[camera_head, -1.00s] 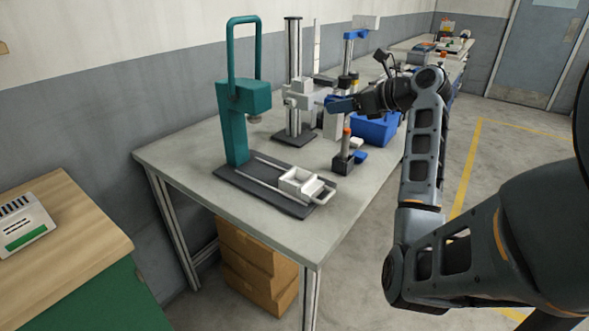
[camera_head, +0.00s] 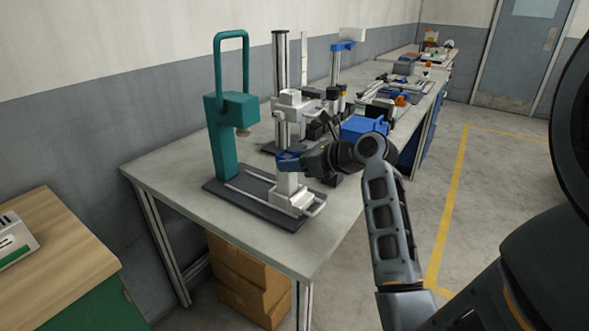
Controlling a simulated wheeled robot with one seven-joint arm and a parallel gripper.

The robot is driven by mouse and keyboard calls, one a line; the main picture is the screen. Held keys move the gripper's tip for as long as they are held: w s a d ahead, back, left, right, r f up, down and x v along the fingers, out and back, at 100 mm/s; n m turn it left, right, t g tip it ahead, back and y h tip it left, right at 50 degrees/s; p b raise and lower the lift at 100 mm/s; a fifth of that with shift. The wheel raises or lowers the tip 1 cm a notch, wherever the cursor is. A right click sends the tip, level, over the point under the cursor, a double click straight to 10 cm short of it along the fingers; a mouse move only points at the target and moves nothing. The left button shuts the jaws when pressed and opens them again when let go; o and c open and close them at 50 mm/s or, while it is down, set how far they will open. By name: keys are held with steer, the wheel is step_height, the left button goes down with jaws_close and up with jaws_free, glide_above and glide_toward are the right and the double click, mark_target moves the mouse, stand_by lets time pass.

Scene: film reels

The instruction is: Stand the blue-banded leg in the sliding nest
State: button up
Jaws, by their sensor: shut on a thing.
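My gripper (camera_head: 290,160) is over the near end of the teal press's base. It is shut on the blue-banded leg, a pale upright post (camera_head: 287,184). Blue shows around the grip; I cannot tell how much is band and how much is jaw. The leg looks roughly upright. Its lower end meets the white sliding nest (camera_head: 299,207) in the picture; I cannot tell whether it is seated inside or just above. The nest is a small white box with a front handle, at the near end of the rails on the dark base plate (camera_head: 247,207).
The teal press (camera_head: 222,135) stands at the left of the grey table (camera_head: 180,190), its head over the base's far end. A metal column stand (camera_head: 280,62) is behind my gripper. A blue bin (camera_head: 362,127) lies beyond my wrist. The table's front left is clear.

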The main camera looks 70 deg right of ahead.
step_height(320, 180, down, 2)
steer(key=shift+f, duration=0.1)
steer(key=o, duration=1.2)
steer(key=v, duration=1.2)
steer(key=shift+s, duration=0.1)
